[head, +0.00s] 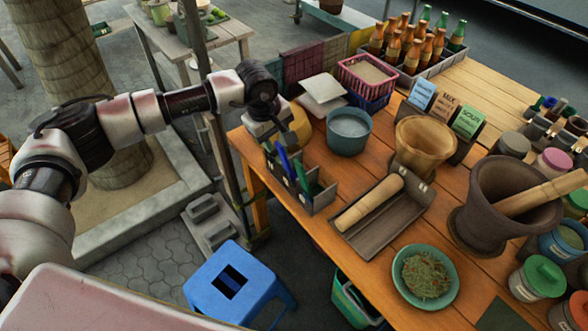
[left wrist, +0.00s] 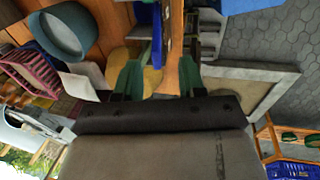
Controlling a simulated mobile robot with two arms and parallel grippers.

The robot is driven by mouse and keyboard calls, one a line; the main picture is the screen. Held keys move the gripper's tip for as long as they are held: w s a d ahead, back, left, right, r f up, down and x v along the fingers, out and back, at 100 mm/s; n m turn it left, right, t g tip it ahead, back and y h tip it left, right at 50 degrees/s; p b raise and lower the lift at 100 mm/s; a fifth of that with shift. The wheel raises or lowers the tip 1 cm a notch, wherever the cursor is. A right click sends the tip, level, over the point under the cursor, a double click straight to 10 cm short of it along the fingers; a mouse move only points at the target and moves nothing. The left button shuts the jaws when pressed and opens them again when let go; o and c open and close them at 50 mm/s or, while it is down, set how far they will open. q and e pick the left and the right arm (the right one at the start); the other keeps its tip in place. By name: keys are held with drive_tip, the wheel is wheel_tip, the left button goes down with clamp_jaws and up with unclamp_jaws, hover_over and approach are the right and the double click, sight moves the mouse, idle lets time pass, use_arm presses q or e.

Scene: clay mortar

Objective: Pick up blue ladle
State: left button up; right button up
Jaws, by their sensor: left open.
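The blue ladle (head: 284,163) stands upright in a grey holder (head: 318,203) at the table's left edge; its lower part is hidden. Green utensils (head: 301,176) stand beside it. My left gripper (head: 272,137) is above and behind the holder, close to the ladle's top. In the left wrist view the open gripper (left wrist: 158,76) has its two green-tinted fingers apart. A blue upright piece, apparently the ladle (left wrist: 157,38), shows ahead between them; I cannot tell whether it touches either finger. My right gripper is not in view.
A blue-grey pot (head: 348,131) and a yellow object (head: 299,127) stand near the gripper. A trough with a wooden pestle (head: 370,203) lies right of the holder. A mortar (head: 482,215) and a green plate (head: 453,283) are farther right. A blue stool (head: 215,295) stands below the edge.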

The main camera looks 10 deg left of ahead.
sight(279, 145)
use_arm(q)
drive_tip(key=shift+x, duration=0.75)
drive_tip(key=shift+w+d+f+p, duration=0.1)
drive_tip(key=shift+f+p, duration=0.15)
drive_tip(key=shift+p, duration=0.15)
drive_tip(key=p+x, duration=0.1)
drive_tip(key=x, duration=0.2)
drive_tip(key=shift+w+f+p, duration=0.2)
drive_tip(key=shift+f+p, duration=0.1)
drive_tip(key=shift+p, duration=0.1)
drive_tip(key=shift+w+d+f, duration=0.1)
drive_tip(key=shift+f, duration=0.4)
clamp_jaws()
